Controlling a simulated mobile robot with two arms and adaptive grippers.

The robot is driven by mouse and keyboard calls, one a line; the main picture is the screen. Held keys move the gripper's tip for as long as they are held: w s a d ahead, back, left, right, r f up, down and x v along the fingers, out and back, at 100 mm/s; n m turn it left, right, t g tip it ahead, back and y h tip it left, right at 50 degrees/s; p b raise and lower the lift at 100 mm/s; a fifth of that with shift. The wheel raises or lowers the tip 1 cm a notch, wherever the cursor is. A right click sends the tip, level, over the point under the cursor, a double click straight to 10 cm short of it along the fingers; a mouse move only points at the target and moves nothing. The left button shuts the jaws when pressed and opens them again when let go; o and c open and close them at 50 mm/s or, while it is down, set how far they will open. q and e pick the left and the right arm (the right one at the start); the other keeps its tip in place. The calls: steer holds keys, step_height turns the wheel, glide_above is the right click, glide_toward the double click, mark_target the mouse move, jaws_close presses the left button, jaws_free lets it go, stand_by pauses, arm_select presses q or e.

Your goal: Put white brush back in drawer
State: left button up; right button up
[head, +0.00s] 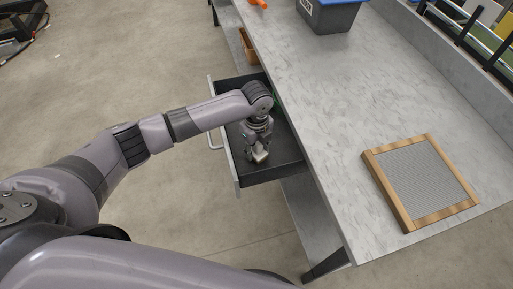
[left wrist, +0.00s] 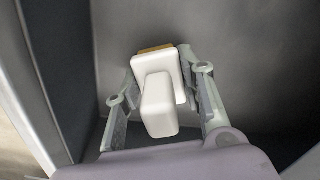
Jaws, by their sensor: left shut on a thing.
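The white brush (left wrist: 158,103) is between the two fingers of my left gripper (left wrist: 163,95) in the left wrist view, with a tan edge showing beyond its white block. My left gripper (head: 259,150) is shut on the brush and points down inside the open drawer (head: 278,172). The brush shows small and pale under the fingers in the head view (head: 261,156). The drawer has a dark inside and a light front with a handle. I cannot tell whether the brush touches the drawer floor. My right gripper is not in view.
The grey workbench (head: 330,110) stands right of the drawer. A wood-framed mesh screen (head: 420,180) lies on it, and a dark grey bin (head: 330,14) stands at the back. An orange-brown container (head: 249,48) is beyond the drawer. A green thing partly shows in the drawer behind my wrist.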

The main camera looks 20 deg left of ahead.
arm_select(q)
steer(key=o, duration=1.2)
step_height(320, 180, up, 12)
steer(key=shift+r, duration=0.15)
